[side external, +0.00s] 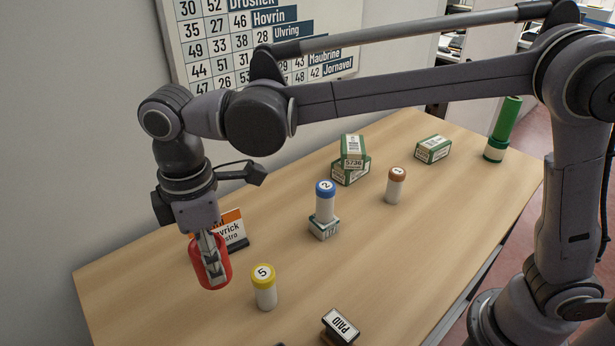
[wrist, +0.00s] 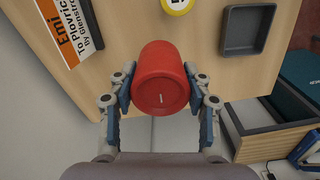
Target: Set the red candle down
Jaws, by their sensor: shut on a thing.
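The red candle (wrist: 161,82) is a thick cylinder with a short wick at its top, seen from above in the wrist view. My gripper (wrist: 160,94) is shut on it, one finger on each side. In the side view my gripper (side external: 212,262) points down at the left part of the counter, and the red candle (side external: 197,262) shows behind and around the fingers, upright or nearly so. The candle's underside against the counter is hard to judge, so I cannot tell whether it touches the wood.
A yellow-capped jar (side external: 264,289) stands right of the candle, and an orange-and-white name sign (side external: 232,230) stands behind it. A blue-capped jar (side external: 325,205) is on a small box. A PAID stamp (side external: 341,327) lies near the front. The wrist view shows an empty grey tray (wrist: 247,50).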

